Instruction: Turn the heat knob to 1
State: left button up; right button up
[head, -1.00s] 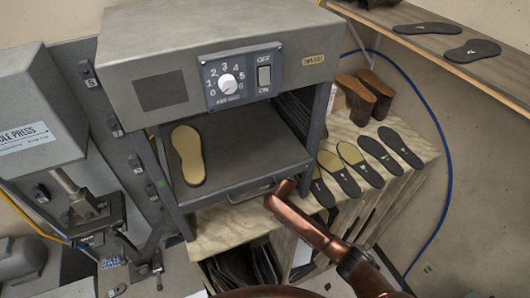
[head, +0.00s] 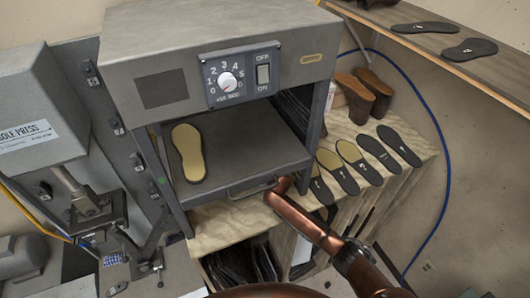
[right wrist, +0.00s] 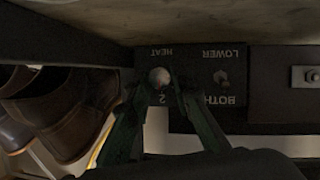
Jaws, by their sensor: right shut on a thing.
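The heat knob (right wrist: 159,77) is a small pale round knob in the right wrist view, under an upside-down HEAT label on a dark panel (right wrist: 195,67). An upside-down 2 shows beside it. My left gripper is not in view.
The grey machine (head: 120,45) has a timer dial (head: 227,82) and an ON/OFF switch (head: 263,75). A sole (head: 188,152) lies on its tray (head: 240,155). A toggle (right wrist: 220,77) sits beside the knob.

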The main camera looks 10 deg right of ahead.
grip_shut()
jog(key=n+h+b, duration=0.1)
jog(key=b, duration=0.1)
jog(key=n+t+h+b, duration=0.1)
jog(key=n+b, duration=0.1)
jog(key=shift+a+f+b, duration=0.2)
jog(key=shift+f+b, duration=0.1)
jog(key=shift+f, duration=0.1)
jog(key=shift+r+n+b, duration=0.2)
jog(key=shift+n+b, duration=0.15)
jog(key=shift+n, duration=0.15)
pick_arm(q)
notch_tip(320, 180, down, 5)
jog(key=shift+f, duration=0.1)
pick_arm(e)
jog(key=o, duration=0.8)
grip_release()
jog(key=shift+s+r, duration=0.1)
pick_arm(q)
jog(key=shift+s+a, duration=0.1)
